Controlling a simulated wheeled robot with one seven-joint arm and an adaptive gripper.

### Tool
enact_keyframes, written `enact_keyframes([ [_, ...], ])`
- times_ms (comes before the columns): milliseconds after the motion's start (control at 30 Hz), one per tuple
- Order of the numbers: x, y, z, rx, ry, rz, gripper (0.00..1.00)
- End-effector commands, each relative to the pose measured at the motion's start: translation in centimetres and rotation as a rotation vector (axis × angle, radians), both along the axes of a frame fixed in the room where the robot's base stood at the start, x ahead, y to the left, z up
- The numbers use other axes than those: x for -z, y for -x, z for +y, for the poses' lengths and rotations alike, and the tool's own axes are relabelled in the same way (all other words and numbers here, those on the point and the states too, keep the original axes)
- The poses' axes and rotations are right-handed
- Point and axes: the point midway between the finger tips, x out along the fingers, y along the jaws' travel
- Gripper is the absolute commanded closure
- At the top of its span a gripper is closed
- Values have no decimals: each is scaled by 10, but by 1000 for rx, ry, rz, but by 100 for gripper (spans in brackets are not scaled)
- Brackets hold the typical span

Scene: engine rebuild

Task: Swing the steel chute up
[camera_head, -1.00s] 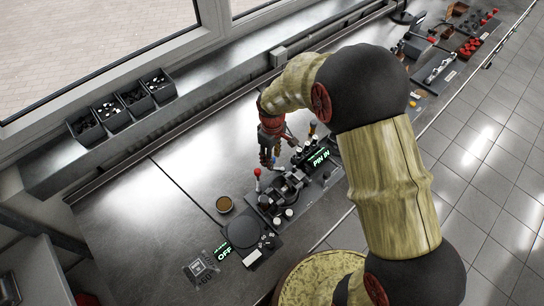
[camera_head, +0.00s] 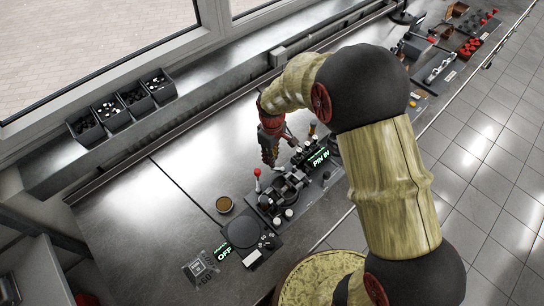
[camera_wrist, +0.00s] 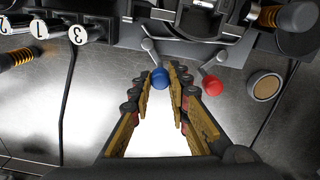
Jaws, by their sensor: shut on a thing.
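My gripper (camera_head: 269,160) is over the bench beside the black machine fixture (camera_head: 291,188). In the wrist view its fingertips (camera_wrist: 161,74) are closed around a blue ball knob (camera_wrist: 160,80) on the end of a thin metal lever (camera_wrist: 151,52). The lever runs up to the dark fixture. A red ball knob (camera_wrist: 212,86) on a similar lever stands just right of the fingers, apart from them. In the head view the blue knob is hidden by the fingers. I cannot clearly make out the steel chute in either view.
A green lit "PIN IN" display (camera_head: 318,158) stands right of my gripper. An "OFF" display (camera_head: 223,251) and a round dark plate (camera_head: 239,231) lie in front.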

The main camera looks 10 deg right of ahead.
Motion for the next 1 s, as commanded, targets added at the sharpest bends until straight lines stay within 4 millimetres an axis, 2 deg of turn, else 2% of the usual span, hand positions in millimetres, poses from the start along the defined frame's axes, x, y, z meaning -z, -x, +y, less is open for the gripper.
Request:
enact_keyframes([
  [367, 0, -5, -2, 124, 0, 0, 100],
  [1000, -1, -23, -16, 706, -1, -1, 100],
])
